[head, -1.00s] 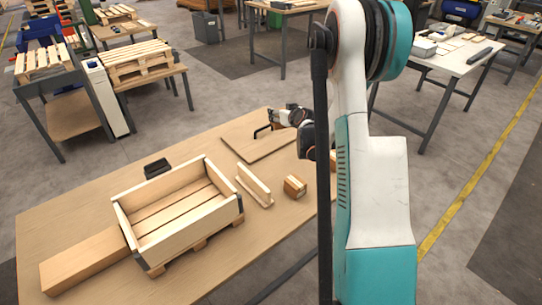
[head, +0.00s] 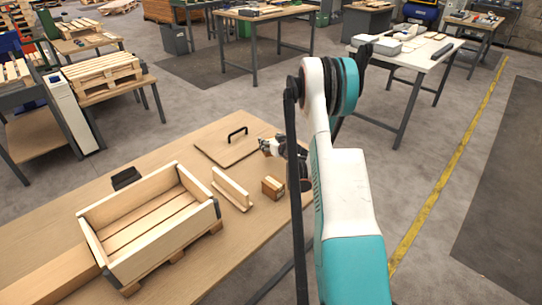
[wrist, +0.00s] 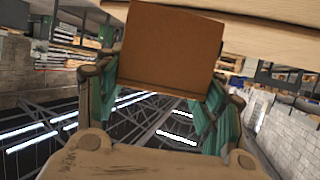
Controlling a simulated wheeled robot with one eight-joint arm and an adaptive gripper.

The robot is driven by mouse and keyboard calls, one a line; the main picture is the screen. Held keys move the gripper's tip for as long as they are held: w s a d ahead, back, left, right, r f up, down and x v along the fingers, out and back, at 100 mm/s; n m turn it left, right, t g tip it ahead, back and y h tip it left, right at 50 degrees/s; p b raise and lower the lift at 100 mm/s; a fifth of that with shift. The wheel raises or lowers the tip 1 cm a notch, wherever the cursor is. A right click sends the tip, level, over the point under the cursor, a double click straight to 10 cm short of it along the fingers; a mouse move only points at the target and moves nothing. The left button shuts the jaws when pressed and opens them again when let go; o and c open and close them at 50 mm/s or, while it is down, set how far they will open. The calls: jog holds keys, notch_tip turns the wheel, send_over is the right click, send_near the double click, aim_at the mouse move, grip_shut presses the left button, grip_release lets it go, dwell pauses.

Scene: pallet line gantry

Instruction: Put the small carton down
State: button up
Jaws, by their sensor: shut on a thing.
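The small carton (wrist: 170,45) is a plain brown box, large in the wrist view. It sits between the two fingers of my gripper (wrist: 165,85), which is shut on it. A pale wooden surface shows behind and above it in that view; I cannot tell whether the carton touches it. In the head view my gripper (head: 266,146) is low over the right part of the wooden table (head: 190,270), just right of a flat board with a black handle (head: 237,134). The carton is hard to make out there, small and partly hidden by my arm.
A small brown block (head: 272,187) stands on the table near my arm. Left of it are an upright wooden piece (head: 231,188), an open wooden crate (head: 150,255) and a small black object (head: 126,178). A long box (head: 50,275) lies at the left.

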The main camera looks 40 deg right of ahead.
jog(key=shift+f+b, duration=0.9)
jog(key=shift+f, duration=1.8)
jog(key=shift+r, duration=0.1)
jog(key=o, duration=1.3)
jog(key=shift+c, duration=0.2)
